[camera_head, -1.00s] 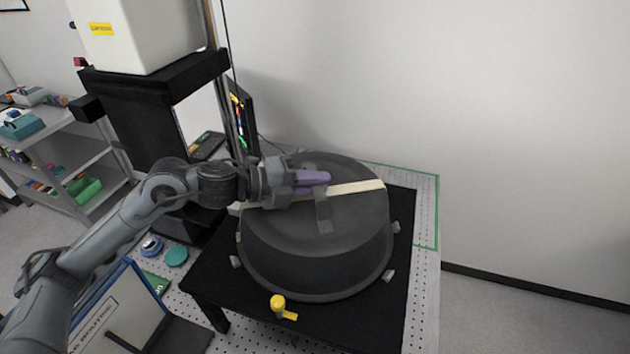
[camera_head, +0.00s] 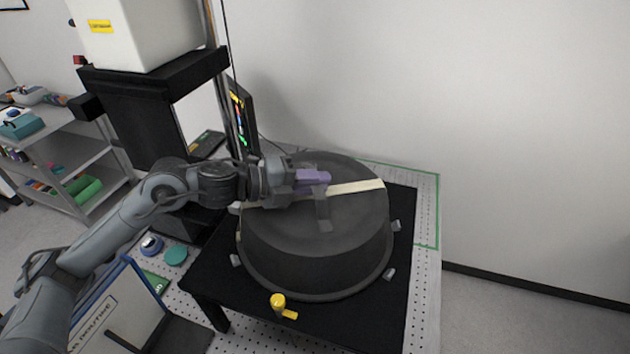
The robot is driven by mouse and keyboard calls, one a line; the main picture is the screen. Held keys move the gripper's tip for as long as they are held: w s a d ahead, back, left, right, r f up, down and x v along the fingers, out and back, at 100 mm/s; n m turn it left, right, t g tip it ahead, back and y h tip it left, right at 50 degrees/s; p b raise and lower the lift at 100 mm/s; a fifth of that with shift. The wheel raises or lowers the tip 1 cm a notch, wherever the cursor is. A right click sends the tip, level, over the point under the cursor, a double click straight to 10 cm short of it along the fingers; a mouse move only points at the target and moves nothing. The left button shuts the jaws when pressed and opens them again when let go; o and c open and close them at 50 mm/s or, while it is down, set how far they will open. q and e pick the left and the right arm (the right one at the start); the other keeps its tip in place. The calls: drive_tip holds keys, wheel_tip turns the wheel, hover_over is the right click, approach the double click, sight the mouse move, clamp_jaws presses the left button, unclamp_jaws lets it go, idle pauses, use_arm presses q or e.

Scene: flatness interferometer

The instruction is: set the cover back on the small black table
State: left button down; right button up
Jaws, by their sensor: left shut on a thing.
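The cover (camera_head: 315,258) is a large dark grey round drum with a pale strip across its top. It sits on the small black table (camera_head: 345,325), or so close above it that I see no clear gap. My left gripper (camera_head: 310,182) reaches over the cover's top from the left and is shut on the cover's purple handle (camera_head: 316,176). The gripper body hides part of the top and of the pale strip. My right gripper is not in view.
Several small grey blocks (camera_head: 396,226) stand on the table around the cover. A yellow knob-like piece (camera_head: 279,302) is at the front edge. An instrument column (camera_head: 150,120) and a screen (camera_head: 240,115) stand behind left. A shelf (camera_head: 85,165) is far left.

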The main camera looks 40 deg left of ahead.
use_arm(q)
drive_tip(key=shift+a+f+b, duration=0.15)
drive_tip(key=shift+f+b, duration=0.2)
drive_tip(key=shift+b, duration=0.05)
drive_tip(key=c, duration=1.2)
unclamp_jaws()
drive_tip(key=shift+o, duration=0.7)
drive_tip(key=shift+f, duration=0.15)
